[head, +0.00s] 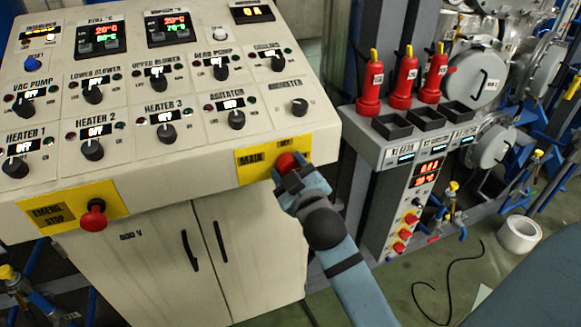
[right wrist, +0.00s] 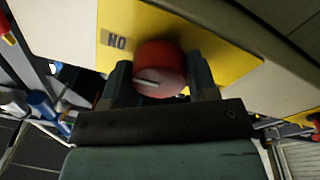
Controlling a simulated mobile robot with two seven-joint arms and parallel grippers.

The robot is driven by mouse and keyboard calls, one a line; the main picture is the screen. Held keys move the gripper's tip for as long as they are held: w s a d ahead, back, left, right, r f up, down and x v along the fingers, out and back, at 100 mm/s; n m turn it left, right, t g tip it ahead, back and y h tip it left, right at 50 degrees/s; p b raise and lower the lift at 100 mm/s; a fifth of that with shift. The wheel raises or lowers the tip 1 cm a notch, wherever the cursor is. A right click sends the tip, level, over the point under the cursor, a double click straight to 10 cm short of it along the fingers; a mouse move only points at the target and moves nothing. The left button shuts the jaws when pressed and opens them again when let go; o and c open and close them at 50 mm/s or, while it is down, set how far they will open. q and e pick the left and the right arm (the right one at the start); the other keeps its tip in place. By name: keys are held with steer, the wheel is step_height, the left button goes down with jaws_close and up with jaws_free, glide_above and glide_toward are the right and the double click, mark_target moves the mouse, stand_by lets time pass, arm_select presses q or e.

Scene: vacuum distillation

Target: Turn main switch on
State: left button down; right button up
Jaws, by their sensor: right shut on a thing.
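The main switch is a red round knob (head: 287,162) on a yellow plate (head: 258,160) marked MAIN, at the front right edge of the control panel. My right gripper (head: 289,179) is at the knob, its arm coming up from below. In the right wrist view the red knob (right wrist: 160,66) sits between the two fingers of my gripper (right wrist: 160,82), which are shut on it. A short pale mark shows on the knob. A small label (right wrist: 117,41) beside it seems to read ON upside down. My left gripper is not in view.
A red emergency stop button (head: 94,217) is on the panel's left front. Several knobs and displays cover the sloped panel top (head: 190,95). A cabinet with two doors (head: 150,270) stands below. A unit with red handles (head: 402,85) stands to the right.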

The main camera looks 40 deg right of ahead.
mark_target(290, 160)
stand_by(0.5)
steer(key=o, duration=0.9)
steer(key=shift+r, duration=0.1)
steer(key=shift+r+p, duration=1.5)
steer(key=shift+r, duration=8.45)
steer(key=shift+f, duration=0.1)
